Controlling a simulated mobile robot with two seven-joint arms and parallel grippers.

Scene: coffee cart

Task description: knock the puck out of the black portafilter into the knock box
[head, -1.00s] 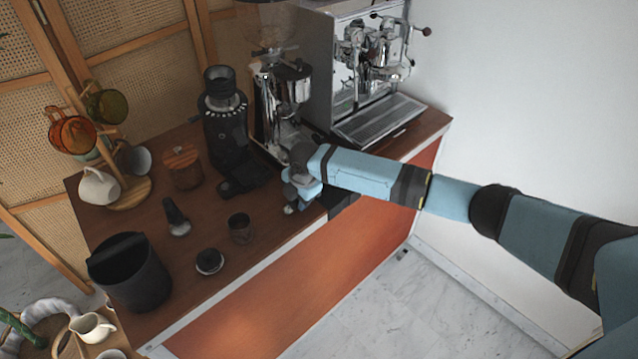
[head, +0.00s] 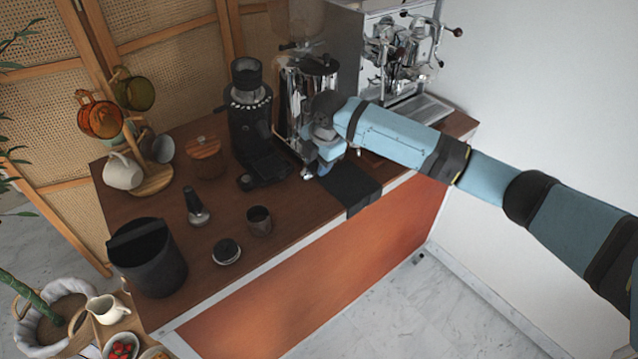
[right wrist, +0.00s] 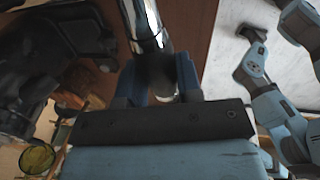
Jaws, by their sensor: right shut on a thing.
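My right gripper (head: 322,168) is in front of the grinder in the head view, raised beside the cart's front edge. In the right wrist view its blue fingers (right wrist: 160,80) are shut on the black handle (right wrist: 155,70) of the portafilter, with its chrome neck (right wrist: 143,25) leading out of the top of the picture. The portafilter's basket and any puck are out of sight there, and the arm hides most of it in the head view. The knock box (head: 165,275), a dark open cylinder with a bar across its top, stands at the cart's left front corner. My left gripper is not seen.
A tamper (head: 196,209), a small dark cup (head: 259,222) and a round dark tool (head: 226,252) stand between gripper and knock box. A black grinder (head: 250,130), a chrome grinder (head: 297,90) and the espresso machine (head: 400,50) are behind. A black mat (head: 350,188) drapes over the front edge.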

